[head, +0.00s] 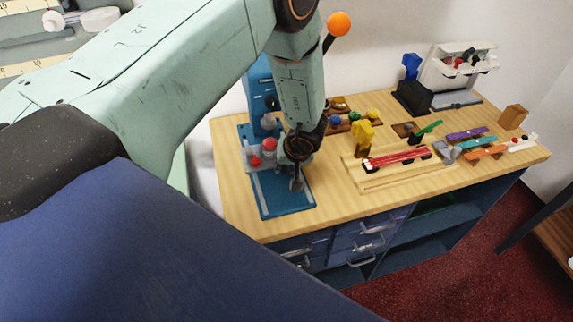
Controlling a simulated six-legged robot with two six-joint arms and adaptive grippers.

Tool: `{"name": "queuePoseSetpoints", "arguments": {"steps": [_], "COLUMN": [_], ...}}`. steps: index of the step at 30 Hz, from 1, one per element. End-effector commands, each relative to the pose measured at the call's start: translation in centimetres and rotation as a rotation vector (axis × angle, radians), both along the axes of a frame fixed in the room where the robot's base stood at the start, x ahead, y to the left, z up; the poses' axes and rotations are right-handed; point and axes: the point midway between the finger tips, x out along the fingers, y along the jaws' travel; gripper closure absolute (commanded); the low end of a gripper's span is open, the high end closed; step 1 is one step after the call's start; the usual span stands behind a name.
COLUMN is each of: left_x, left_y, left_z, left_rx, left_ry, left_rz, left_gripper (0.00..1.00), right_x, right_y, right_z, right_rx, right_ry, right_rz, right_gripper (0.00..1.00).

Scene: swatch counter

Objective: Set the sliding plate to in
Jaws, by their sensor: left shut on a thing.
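A blue machine (259,92) stands at the left end of the wooden counter, partly hidden behind my left arm. Its flat blue base (283,205) reaches toward the counter's front edge and has pale rails along its sides. The sliding plate (256,150) appears as a pale piece across this base, with red knobs near it. My arm hides much of it, so its exact position is hard to tell. My left gripper (297,184) points down over the base's right side, shut on what looks like the plate's small grey grip. My right gripper is out of view.
Right of the base lies a wooden tray (372,184) with a red slider and a yellow piece. Behind it sit small coloured knobs. Farther right are a black box (412,98), a white machine (455,65) and coloured strips. Drawers with handles (368,242) are below.

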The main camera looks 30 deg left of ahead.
Motion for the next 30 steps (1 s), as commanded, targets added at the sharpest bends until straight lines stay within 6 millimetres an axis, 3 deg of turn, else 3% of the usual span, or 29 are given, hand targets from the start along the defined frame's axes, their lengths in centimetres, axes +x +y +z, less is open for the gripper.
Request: {"name": "queuePoseSetpoints", "arguments": {"steps": [8,9,16,26,30], "left_x": [0.3,0.3,0.1,0.1,-0.1], "left_y": [0.1,0.1,0.0,0.0,-0.6], "left_z": [0.5,0.5,0.3,0.4,1.7], "left_rx": [0.012,0.012,0.010,0.007,0.008], "left_ry": [-0.009,-0.010,-0.006,-0.004,-0.006], "left_rz": [0.003,0.002,0.002,0.002,0.000], "left_gripper": [1.00,0.74,0.54,0.54,0.54], "right_x": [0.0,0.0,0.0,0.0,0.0], "right_y": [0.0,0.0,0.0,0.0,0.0], "right_z": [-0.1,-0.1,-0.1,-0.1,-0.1], "right_rx": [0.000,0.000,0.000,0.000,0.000], "right_ry": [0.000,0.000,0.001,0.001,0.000], "right_rz": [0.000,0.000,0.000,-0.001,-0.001], "right_gripper": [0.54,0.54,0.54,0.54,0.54]}}
